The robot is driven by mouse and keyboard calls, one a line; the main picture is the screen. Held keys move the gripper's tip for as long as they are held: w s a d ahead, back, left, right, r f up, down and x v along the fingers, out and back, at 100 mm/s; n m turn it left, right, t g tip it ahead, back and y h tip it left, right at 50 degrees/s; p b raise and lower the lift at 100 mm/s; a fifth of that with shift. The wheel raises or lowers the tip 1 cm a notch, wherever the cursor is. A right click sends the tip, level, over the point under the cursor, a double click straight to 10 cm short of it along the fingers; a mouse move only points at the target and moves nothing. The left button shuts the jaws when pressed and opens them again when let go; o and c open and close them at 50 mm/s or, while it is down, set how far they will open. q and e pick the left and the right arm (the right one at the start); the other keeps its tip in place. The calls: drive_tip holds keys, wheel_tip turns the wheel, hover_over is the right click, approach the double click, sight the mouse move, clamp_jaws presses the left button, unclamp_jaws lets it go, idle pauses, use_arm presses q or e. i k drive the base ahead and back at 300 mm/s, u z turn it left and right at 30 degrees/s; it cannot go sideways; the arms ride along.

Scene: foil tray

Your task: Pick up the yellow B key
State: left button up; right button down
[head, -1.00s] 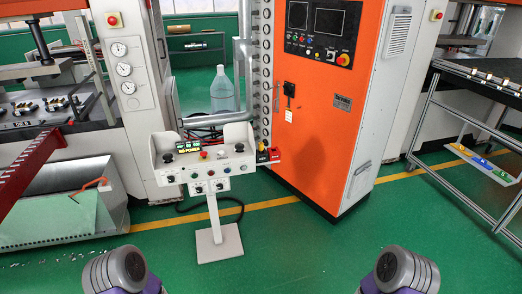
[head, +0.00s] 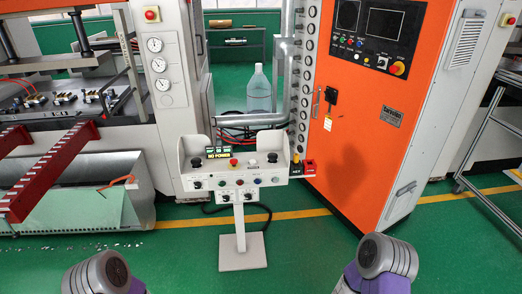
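A small yellow and black piece (head: 296,159), possibly the yellow B key, stands at the right end of the white control pedestal (head: 238,184). It is beside a small red holder (head: 309,167). It is too small for me to read a letter on it. My two arms show only as rounded grey and purple links at the bottom left and bottom right. Both grippers are out of view, and nothing of mine touches the pedestal.
An orange cabinet (head: 364,130) stands right of the pedestal. A press machine with red rails (head: 45,185) is on the left. A clear bottle (head: 259,91) stands behind the pedestal. Green floor (head: 300,265) is free in front. A cart (head: 490,130) is cut off at right.

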sight(296, 156)
drive_tip(key=u, duration=0.05)
drive_tip(key=i, duration=1.55)
drive_tip(key=z, duration=0.7)
